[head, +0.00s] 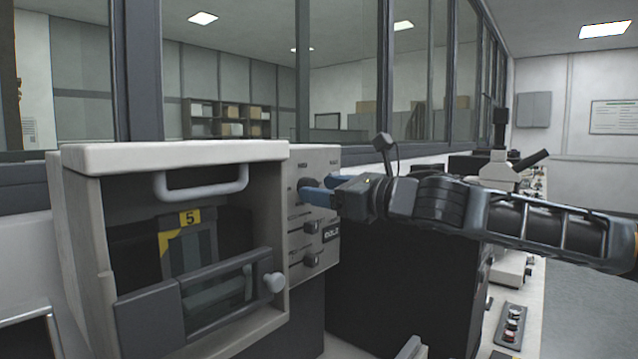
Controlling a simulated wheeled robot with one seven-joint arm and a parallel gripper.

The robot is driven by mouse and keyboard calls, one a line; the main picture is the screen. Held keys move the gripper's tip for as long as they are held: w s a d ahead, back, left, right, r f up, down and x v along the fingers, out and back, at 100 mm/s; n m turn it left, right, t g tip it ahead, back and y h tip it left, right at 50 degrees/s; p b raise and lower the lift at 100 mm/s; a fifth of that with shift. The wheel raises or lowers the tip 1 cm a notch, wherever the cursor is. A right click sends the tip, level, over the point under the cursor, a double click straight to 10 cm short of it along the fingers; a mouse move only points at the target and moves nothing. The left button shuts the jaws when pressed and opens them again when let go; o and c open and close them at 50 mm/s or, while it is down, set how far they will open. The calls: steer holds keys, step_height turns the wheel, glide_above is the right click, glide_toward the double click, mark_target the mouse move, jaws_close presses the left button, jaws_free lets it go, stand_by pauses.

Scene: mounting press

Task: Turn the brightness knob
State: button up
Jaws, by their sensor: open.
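The mounting press (175,153) stands at the left, with a light control panel (322,160) on its right side. A dark round knob (304,184) sits on the upper part of that panel. Its label is too small to read, so I cannot tell if it is the brightness knob. My gripper (315,191) comes in from the right, with its blue fingers at this knob. The fingers are open and spread, and they partly hide the knob. I cannot tell whether they touch it.
Two dark controls (311,228) and a small dark label sit lower on the panel. The press front has a handle (202,186) and a windowed door with a round knob (274,282). A microscope (497,168) stands on the bench behind my arm. Glass panes run along the back.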

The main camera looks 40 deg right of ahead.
steer(key=shift+w+a, duration=0.2)
steer(key=shift+w, duration=0.6)
steer(key=shift+c, duration=0.4)
steer(key=c, duration=1)
steer(key=shift+m, duration=0.3)
steer(key=shift+m+b, duration=1.55)
steer(key=shift+m, duration=5.95)
steer(key=shift+d, duration=0.1)
